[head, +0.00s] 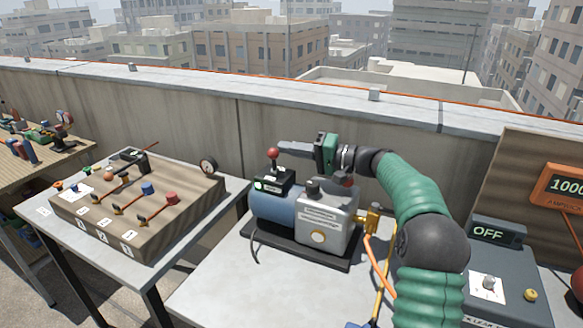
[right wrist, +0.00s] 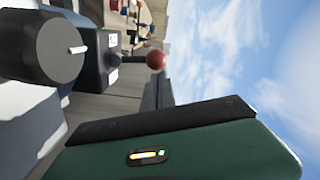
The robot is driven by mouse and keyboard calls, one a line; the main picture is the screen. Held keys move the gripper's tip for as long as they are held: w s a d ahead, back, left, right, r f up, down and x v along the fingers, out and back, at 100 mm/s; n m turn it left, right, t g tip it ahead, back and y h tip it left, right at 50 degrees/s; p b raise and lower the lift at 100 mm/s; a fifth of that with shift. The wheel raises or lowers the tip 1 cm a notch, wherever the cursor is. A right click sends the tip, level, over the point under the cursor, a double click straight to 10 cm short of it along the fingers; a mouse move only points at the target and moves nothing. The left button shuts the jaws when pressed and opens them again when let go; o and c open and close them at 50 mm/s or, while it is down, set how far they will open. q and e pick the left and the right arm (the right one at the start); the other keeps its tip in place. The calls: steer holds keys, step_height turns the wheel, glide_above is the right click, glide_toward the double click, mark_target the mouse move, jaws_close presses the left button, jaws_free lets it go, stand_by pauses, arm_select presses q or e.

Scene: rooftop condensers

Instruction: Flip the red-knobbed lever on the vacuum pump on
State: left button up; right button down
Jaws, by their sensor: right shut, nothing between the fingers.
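The vacuum pump (head: 327,218) sits on a black base on the table, with a blue motor and a grey body. Its lever with a red knob (head: 273,154) stands roughly upright on a small black switch box (head: 272,181), which shows a small green light. The red knob also shows in the right wrist view (right wrist: 156,60), just beyond the finger ends. My right gripper (head: 284,147) is shut and empty, level with the knob and close to its right side. I cannot tell whether they touch. My left gripper is not in view.
A grey control box with an OFF display (head: 488,232) stands at the right. At the left, a second table holds a wooden block (head: 145,215) with several small levers and a gauge. Yellow and orange hoses run down from the pump's right side. A concrete parapet runs behind.

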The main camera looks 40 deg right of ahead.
steer(key=n+b, duration=0.1)
steer(key=b, duration=0.1)
steer(key=a+n+b, duration=0.1)
steer(key=b, duration=0.1)
steer(key=n+b, duration=0.1)
steer(key=b, duration=0.1)
steer(key=shift+s+a+f, duration=0.2)
steer(key=shift+s+a, duration=0.1)
steer(key=shift+s, duration=0.1)
steer(key=shift+s+a+r+n+b, duration=0.15)
steer(key=shift+a+r+n+b, duration=0.15)
steer(key=shift+n+b, duration=0.3)
steer(key=p+v, duration=0.2)
steer(key=v, duration=1.3)
steer(key=shift+s+d+r, duration=0.1)
steer(key=shift+s+d, duration=0.15)
steer(key=shift+d, duration=0.1)
steer(key=shift+s+d, duration=0.25)
steer(key=shift+s, duration=0.25)
